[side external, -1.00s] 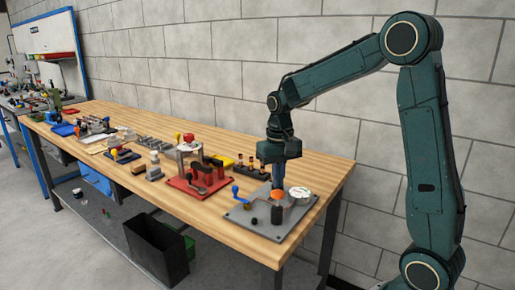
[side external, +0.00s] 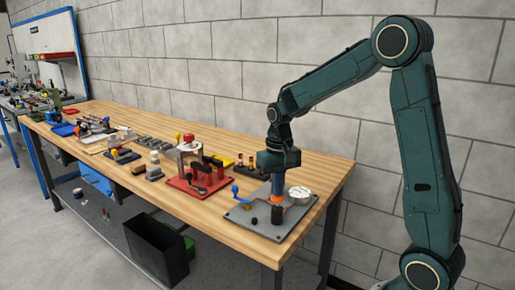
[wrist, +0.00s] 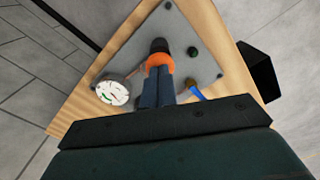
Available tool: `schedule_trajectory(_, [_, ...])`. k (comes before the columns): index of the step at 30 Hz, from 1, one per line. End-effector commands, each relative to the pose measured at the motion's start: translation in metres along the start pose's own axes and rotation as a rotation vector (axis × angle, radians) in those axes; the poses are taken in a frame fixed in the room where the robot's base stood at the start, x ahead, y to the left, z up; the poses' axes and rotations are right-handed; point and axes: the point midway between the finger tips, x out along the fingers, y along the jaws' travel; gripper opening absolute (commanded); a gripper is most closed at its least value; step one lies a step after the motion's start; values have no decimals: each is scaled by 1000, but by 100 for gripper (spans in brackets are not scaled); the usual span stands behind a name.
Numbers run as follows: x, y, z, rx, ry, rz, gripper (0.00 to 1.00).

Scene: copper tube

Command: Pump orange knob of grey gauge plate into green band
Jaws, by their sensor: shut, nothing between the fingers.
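The grey gauge plate (side external: 250,223) lies at the near right end of the bench; it also shows in the wrist view (wrist: 205,75). Its orange knob (side external: 277,199) sits on a dark cylinder (side external: 278,215). My gripper (side external: 278,190) is shut and points down, its fingertips at the top of the knob. In the wrist view, the fingers (wrist: 155,82) overlap the orange knob (wrist: 160,61), and nothing is held between them. The round white gauge (side external: 299,193) stands beside the knob. Its face (wrist: 114,92) shows green marks, but the needle reading is too small to tell.
A black bin (side external: 155,250) stands below the bench edge.

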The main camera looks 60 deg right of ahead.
Motion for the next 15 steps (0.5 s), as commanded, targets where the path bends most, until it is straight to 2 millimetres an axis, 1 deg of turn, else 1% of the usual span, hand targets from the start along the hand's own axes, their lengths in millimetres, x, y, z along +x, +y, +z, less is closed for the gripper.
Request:
schedule_trajectory(10, [11,0,0,0,-2,0,0])
schedule_trajectory(15, [8,0,0,0,-1,0,0])
